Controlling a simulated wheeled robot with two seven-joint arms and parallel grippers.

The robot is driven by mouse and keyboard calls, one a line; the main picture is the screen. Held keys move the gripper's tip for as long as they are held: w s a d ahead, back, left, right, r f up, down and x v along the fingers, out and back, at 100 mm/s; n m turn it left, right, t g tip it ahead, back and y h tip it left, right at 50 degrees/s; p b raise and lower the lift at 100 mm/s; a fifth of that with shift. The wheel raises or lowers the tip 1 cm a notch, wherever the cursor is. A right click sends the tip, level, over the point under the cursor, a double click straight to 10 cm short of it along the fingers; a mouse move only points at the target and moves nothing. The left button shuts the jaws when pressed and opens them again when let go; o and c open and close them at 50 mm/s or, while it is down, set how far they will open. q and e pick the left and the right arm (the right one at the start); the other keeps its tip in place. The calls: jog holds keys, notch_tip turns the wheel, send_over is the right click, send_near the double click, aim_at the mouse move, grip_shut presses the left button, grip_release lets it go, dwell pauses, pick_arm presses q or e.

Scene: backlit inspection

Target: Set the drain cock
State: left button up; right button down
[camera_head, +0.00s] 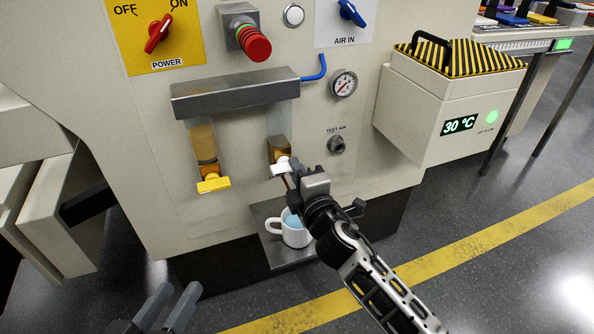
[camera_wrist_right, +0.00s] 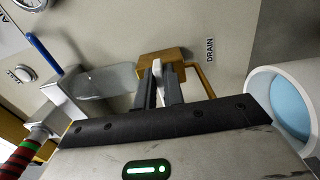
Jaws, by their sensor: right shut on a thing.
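The drain cock is a brass valve (camera_wrist_right: 160,66) with a white lever (camera_head: 281,166), under the right-hand filter bowl on the machine front. A "DRAIN" label is beside it in the right wrist view. My right gripper (camera_head: 292,181) is at the cock. In the right wrist view its fingers (camera_wrist_right: 166,88) are shut on the white lever, which shows between them. A brass spout (camera_wrist_right: 204,80) bends away beside the fingers. My left gripper (camera_head: 164,308) is low at the left in the head view, its two fingers apart and empty.
A white mug (camera_head: 296,236) with blue inside stands on a metal ledge below the cock. A yellow lever (camera_head: 213,184) hangs under the left bowl. A pressure gauge (camera_head: 343,83) and test air port (camera_head: 337,145) are at the right. A box with a striped lid (camera_head: 460,60) juts out further right.

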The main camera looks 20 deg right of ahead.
pick_arm(q)
jog(key=shift+f, duration=0.1)
pick_arm(e)
jog(key=c, duration=1.5)
grip_release()
jog(key=s, duration=0.7)
jog(key=shift+s+d, duration=0.15)
jog(key=shift+s, duration=0.1)
pick_arm(q)
jog(key=shift+a+f, duration=0.1)
jog(key=shift+f, duration=0.15)
jog(key=shift+r, duration=0.15)
